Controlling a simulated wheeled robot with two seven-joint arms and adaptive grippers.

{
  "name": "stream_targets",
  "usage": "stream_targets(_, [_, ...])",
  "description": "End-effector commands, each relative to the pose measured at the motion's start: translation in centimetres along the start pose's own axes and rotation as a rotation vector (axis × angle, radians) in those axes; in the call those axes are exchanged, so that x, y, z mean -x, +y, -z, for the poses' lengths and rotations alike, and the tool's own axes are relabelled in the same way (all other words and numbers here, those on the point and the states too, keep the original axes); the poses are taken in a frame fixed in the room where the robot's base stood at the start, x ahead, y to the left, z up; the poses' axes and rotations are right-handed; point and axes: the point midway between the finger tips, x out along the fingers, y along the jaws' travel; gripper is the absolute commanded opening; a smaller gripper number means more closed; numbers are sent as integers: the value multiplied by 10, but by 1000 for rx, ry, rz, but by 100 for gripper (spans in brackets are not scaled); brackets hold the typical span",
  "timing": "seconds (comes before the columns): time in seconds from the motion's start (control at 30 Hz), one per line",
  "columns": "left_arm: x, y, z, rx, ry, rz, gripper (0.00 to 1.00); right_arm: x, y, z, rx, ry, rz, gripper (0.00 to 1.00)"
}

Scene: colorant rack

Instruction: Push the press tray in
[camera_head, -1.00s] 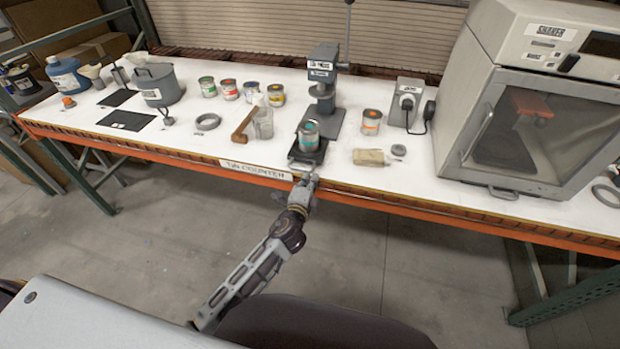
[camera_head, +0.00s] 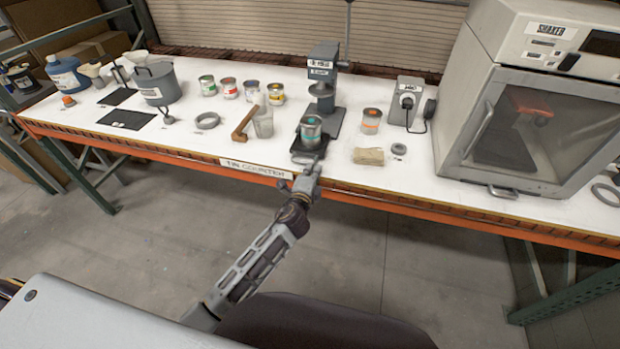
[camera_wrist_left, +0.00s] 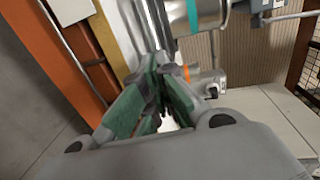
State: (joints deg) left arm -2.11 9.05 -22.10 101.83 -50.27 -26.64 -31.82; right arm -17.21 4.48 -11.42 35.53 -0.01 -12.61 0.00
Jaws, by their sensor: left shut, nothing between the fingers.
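The black press tray (camera_head: 304,156) is at the front of the tin press (camera_head: 322,90), near the counter's front edge. A tin (camera_head: 311,132) with a teal band stands upright on it; a metal tin with a teal band also shows large at the top of the left wrist view (camera_wrist_left: 197,15). My left gripper (camera_head: 312,164) is shut and empty at the tray's front end, and seems to touch it, though the contact is hard to see. In the left wrist view its green-padded fingers (camera_wrist_left: 157,68) point toward the tray area. My right gripper is out of view.
A tin with an orange band (camera_head: 371,121) and a tan block (camera_head: 368,156) stand right of the press. The shaker (camera_head: 535,110) fills the right. The counter label (camera_head: 256,169) is on the front edge.

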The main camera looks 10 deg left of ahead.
Motion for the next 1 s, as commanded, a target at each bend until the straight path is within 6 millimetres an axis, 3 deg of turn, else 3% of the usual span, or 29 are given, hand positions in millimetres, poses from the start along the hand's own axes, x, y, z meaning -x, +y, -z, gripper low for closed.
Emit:
stream_targets(0.53, [-50,-8,1,0,0,1,0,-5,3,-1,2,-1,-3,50])
stream_targets(1.0, [-55,-8,1,0,0,0,0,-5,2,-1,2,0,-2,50])
